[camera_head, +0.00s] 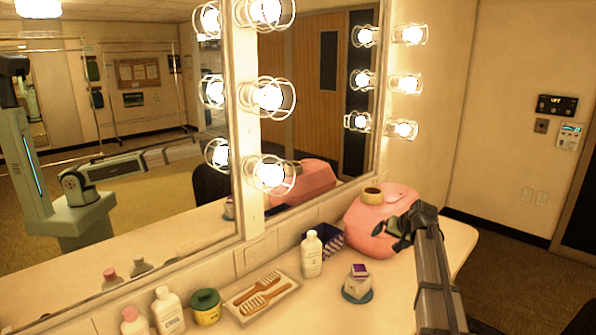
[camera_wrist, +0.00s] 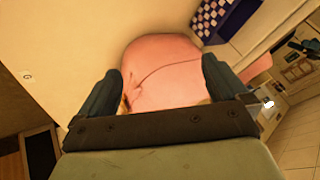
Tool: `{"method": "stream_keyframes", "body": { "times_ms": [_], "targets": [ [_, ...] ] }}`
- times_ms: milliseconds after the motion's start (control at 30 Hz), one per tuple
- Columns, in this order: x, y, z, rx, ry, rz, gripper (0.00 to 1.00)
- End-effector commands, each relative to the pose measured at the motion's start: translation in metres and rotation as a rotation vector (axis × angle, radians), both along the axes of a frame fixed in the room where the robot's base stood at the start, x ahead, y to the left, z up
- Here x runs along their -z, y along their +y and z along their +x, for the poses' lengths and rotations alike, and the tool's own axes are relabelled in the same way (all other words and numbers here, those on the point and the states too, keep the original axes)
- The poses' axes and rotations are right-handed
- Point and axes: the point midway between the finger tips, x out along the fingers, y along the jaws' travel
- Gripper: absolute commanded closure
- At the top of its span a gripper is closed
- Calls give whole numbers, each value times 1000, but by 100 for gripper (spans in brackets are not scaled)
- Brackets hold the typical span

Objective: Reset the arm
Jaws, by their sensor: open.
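My gripper (camera_head: 402,230) is at the right end of the counter, in front of the pink rounded case (camera_head: 368,238). In the wrist view my gripper (camera_wrist: 163,78) is open, its two dark fingers wide apart. The pink case (camera_wrist: 165,75) shows between and beyond the fingers there. Nothing is seen held between them. I cannot tell whether a finger touches the case. My arm reaches up from the bottom right in the head view and hides part of the counter.
A patterned box (camera_head: 325,241), white bottle (camera_head: 311,254), small stacked boxes on a blue disc (camera_head: 357,292), brush tray (camera_head: 238,306) and green-lidded jar (camera_head: 206,307) stand leftward. Mirrors with lit bulbs line the wall.

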Motion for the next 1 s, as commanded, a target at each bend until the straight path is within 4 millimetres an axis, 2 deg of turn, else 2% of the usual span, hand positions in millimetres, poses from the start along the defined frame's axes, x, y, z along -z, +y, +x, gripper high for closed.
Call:
{"method": "stream_keyframes", "body": {
  "times_ms": [33,100,267,367,433,500,600,733,867,1000],
  "targets": [
    [6,-25,-8,61,-13,37,0],
    [12,-55,-16,144,-32,89,0],
    [26,-122,-39,332,-79,210,0],
    [40,-162,-61,452,-98,291,0],
    [59,-187,-82,541,-97,353,0],
    [86,-203,-106,625,-73,413,0],
    [126,-207,-135,701,-13,475,0],
    [176,-198,-169,763,82,524,0],
    [224,-175,-200,791,188,545,0],
    [273,-142,-231,781,303,534,0]
  ]
}}
